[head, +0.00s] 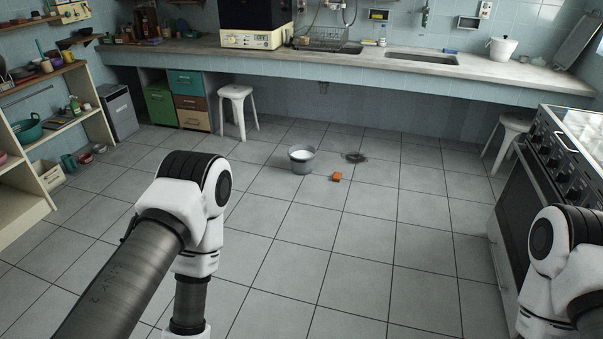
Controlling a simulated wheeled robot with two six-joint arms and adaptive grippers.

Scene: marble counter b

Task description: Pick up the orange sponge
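The orange sponge (336,176) is a small block lying on the grey tiled floor, a little right of the middle of the head view. It lies just to the right of a grey bucket and apart from it. My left arm comes in from the left and bends down out of the bottom of the picture. My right arm shows at the lower right corner. Both grippers are below the picture's edge, so neither fingers nor anything held can be seen. Both visible arm parts are well short of the sponge.
A grey bucket (302,159) stands beside the sponge, with a floor drain (355,157) behind. A stove (545,190) stands at the right, a shelf unit (45,150) at the left. A white stool (237,105) stands near the back counter (350,62). The floor between is clear.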

